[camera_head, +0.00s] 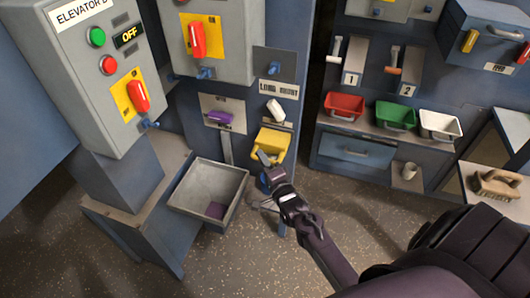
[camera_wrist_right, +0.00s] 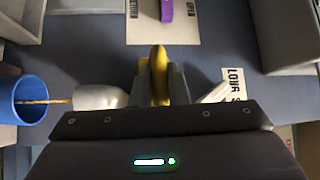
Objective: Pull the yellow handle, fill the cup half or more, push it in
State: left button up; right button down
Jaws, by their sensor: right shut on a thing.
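The yellow handle (camera_head: 273,143) is on the front of the blue machine, below the load sight sign. My right gripper (camera_head: 265,163) is at its lower left part. In the right wrist view the gripper's fingers (camera_wrist_right: 158,88) are shut on the yellow handle (camera_wrist_right: 158,60), one on each side. A blue cup (camera_wrist_right: 18,112) is at the left of that view, with its open mouth showing. A thin tan streak runs from a whitish spout-like piece (camera_wrist_right: 98,96) into the cup. The cup's fill level is hidden. My left gripper is not in view.
A purple handle (camera_head: 219,117) is left of the yellow one. A grey bin (camera_head: 237,194) stands low at the left. Red (camera_head: 343,117), green (camera_head: 396,127) and white bins (camera_head: 441,138) sit on a shelf at the right, with a brush (camera_head: 498,183) nearby.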

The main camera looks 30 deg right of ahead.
jog(key=c, duration=1.4)
grip_release()
jog(key=shift+s+a, duration=0.15)
jog(key=shift+a, duration=0.05)
jog(key=shift+f, duration=0.1)
jog(key=s, duration=0.7)
jog(key=shift+s+a+f+b, duration=0.25)
jog(key=shift+s+f+b, duration=0.1)
jog(key=shift+s+f, duration=0.1)
jog(key=s+a+f+n+g+y, duration=0.1)
jog(key=s+a+f+n+g, duration=0.3)
jog(key=f, duration=0.6)
jog(key=s+a+f+n+g, duration=0.1)
jog(key=s+f+n+g, duration=0.3)
jog(key=f, duration=0.6)
jog(key=s+a+f+n+g+y, duration=0.1)
jog(key=s+a+f+n+g, duration=0.15)
jog(key=s+f, duration=0.55)
jog(key=s+f+n+g, duration=0.4)
jog(key=s+f, duration=0.3)
jog(key=s, duration=0.4)
jog(key=s+f+n+g, duration=0.4)
jog(key=s+f, duration=0.4)
jog(key=s, duration=0.3)
jog(key=shift+s+d+f+n+h, duration=0.2)
jog(key=shift+s+n+h, duration=0.1)
jog(key=shift+n, duration=0.45)
